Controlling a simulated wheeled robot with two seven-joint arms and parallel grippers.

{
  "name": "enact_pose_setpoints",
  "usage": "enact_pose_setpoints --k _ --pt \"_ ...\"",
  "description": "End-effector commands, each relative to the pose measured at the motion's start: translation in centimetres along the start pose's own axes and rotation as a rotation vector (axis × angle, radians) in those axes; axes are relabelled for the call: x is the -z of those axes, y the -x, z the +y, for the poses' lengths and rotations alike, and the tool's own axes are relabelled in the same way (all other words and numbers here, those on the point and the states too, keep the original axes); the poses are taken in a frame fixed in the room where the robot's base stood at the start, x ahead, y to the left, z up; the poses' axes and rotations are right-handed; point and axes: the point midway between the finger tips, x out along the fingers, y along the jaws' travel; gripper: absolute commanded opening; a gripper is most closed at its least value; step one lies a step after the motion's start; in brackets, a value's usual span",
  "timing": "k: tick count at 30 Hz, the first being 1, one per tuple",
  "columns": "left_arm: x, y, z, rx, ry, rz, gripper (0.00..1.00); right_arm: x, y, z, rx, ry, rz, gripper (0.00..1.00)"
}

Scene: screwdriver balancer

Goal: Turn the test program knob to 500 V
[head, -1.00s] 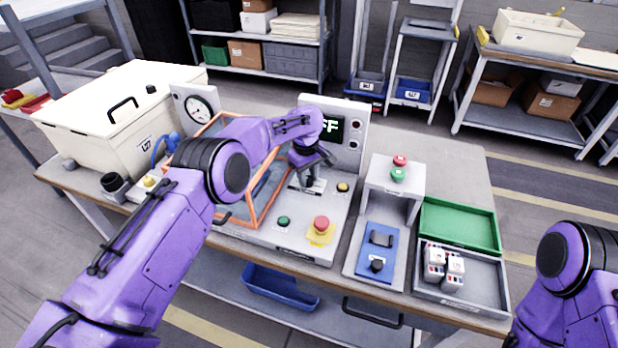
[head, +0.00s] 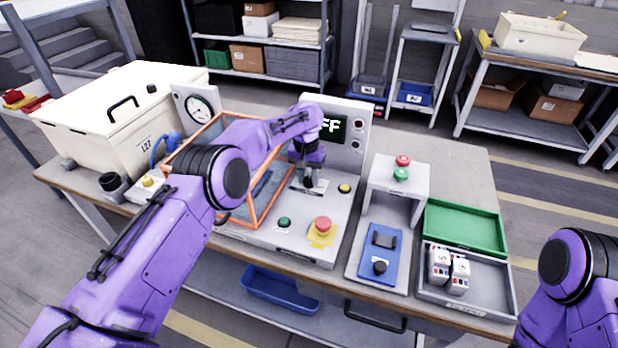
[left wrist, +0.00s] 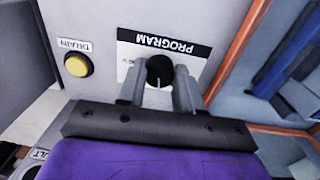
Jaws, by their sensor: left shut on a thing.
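The black test program knob (left wrist: 160,70) sits on a white label panel marked PROGRAM (left wrist: 165,44), which reads upside down in the left wrist view. A pale pointer line on the knob points toward the bottom of that picture. My left gripper (left wrist: 160,78) is shut on the knob, one grey finger on each side. In the head view my left gripper (head: 308,181) is over the grey test station (head: 270,238), below the display (head: 331,126). The voltage markings around the knob are not readable. My right gripper is out of view.
A yellow button marked DRAIN (left wrist: 77,65) is beside the panel. An orange-framed guard (head: 262,213) stands close to my left arm. A red stop button (head: 322,224) and a green button (head: 284,222) are at the station's front. A grey tray (head: 487,297) holds white blocks at right.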

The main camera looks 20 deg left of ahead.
Motion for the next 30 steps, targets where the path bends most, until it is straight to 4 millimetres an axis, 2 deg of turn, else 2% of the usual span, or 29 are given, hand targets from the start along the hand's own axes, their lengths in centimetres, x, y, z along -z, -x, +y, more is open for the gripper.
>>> enact_pose_setpoints --k 1,15,22,30 --pt "-0.1 -0.4 0.0 0.000 -0.043 -0.008 0.04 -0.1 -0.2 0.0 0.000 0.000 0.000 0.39" --pt "-0.1 -0.5 0.0 -0.003 -0.459 -0.029 0.04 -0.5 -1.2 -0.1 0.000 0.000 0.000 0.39" --pt "0.0 -0.4 0.0 -0.004 -0.596 -0.035 0.04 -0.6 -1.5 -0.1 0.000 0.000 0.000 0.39" --pt "0.0 -0.4 0.0 -0.005 -0.677 -0.039 0.04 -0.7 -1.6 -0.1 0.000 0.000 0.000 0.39"
